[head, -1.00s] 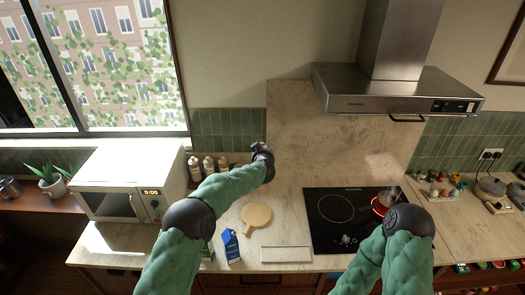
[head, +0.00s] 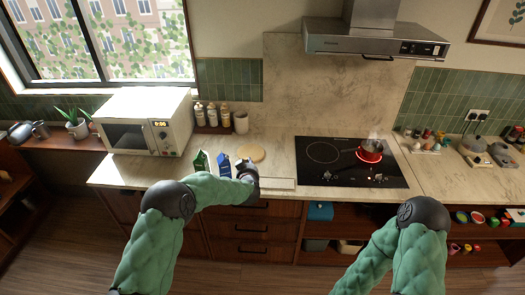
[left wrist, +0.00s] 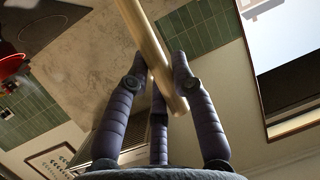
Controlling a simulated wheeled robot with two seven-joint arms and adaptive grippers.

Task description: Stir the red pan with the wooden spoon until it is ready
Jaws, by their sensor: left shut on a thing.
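The red pan (head: 370,151) sits on the right back zone of the black hob (head: 325,174), with steam above it. A bright red ring shows around its base. At the left edge of the left wrist view a red pan (left wrist: 11,64) shows in part. My left gripper (head: 248,172) is near the front edge of the counter, left of the hob and apart from the pan. In the left wrist view my left gripper (left wrist: 160,78) is shut on a pale wooden handle, the wooden spoon (left wrist: 146,38). The spoon's far end is out of that view. My right gripper is not in view.
A pale flat board (head: 277,184) lies at the counter's front edge beside the hob. A round wooden board (head: 250,152), a blue carton (head: 224,166) and a green carton (head: 200,163) stand nearby. A white cup (head: 241,122), bottles and a microwave (head: 146,122) are behind. The range hood (head: 375,40) hangs above.

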